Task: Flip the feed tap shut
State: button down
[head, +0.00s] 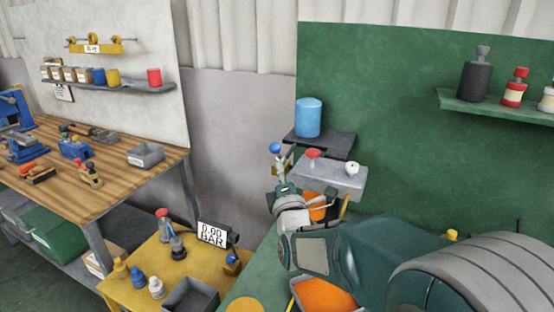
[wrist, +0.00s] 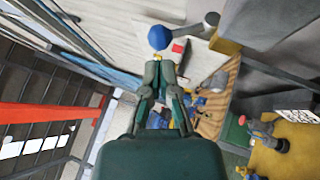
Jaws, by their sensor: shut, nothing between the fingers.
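A lever with a blue ball (head: 275,148) on its end, which looks like the feed tap's handle, stands just above my gripper in the head view. In the wrist view the blue ball (wrist: 158,38) sits just beyond my fingertips, and its grey arm runs right to a grey rounded end beside a yellow part (wrist: 224,44). My gripper (wrist: 158,66) is shut and empty, its fingertips close to the ball; I cannot tell whether they touch. In the head view my gripper (head: 283,186) partly hides the tap's lower part.
A blue tank (head: 308,117) stands on a dark shelf behind. A grey shelf (head: 330,178) with a red knob (head: 313,153) and a white-topped fitting (head: 352,168) is close to the right. A yellow table (head: 140,285) with bottles and a 0.00 BAR display (head: 212,234) lies lower left.

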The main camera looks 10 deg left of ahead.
aim_at(276, 152)
jog(key=shift+x, duration=1.8)
jog(key=shift+r, duration=0.1)
